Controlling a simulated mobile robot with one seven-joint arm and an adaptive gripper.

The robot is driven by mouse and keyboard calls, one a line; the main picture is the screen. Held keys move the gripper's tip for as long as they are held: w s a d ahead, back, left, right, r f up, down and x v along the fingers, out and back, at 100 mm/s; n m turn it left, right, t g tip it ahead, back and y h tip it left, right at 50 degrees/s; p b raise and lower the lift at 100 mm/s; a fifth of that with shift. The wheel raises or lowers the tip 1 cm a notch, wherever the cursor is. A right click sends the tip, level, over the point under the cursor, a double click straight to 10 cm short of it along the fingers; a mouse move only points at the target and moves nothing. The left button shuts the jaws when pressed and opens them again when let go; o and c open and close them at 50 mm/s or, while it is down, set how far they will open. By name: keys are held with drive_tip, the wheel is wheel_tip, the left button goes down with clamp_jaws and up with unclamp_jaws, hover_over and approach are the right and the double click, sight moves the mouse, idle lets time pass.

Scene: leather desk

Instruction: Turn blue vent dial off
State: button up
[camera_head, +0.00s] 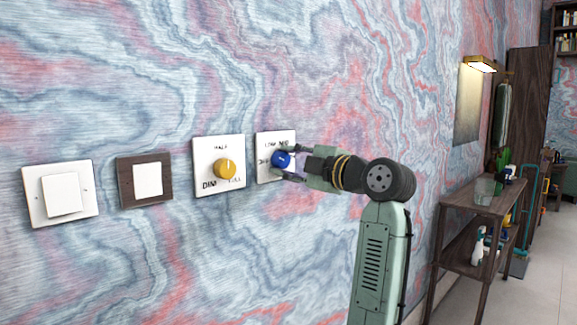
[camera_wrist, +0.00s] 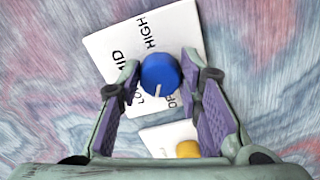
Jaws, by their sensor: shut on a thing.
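The blue vent dial (camera_head: 281,159) sits on a white wall plate (camera_head: 264,142), the rightmost of the row in the head view. In the wrist view the blue dial (camera_wrist: 158,72) has a white pointer mark on its lower side, pointing between LOW and OFF. The plate (camera_wrist: 105,45) also reads MID and HIGH; LOW and OFF are partly covered. My gripper (camera_head: 288,163) reaches the dial from the right, its fingers on either side. In the wrist view my gripper (camera_wrist: 162,86) is shut on the dial, though finger contact is hard to see.
A yellow dimmer dial (camera_head: 225,169) on its own white plate is just left. Further left are a brown-framed switch (camera_head: 146,180) and a white switch (camera_head: 62,196). A dark wooden shelf table (camera_head: 480,198) stands right. The wall around the plates is flat and clear.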

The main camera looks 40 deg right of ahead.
drive_tip(key=n+b, duration=0.1)
drive_tip(key=n, duration=0.4)
drive_tip(key=shift+n, duration=0.4)
idle(0.4)
drive_tip(key=o, duration=1.2)
drive_tip(key=shift+c, duration=0.2)
drive_tip(key=shift+r, duration=0.1)
drive_tip(key=s, duration=1.2)
drive_tip(key=shift+d, duration=0.45)
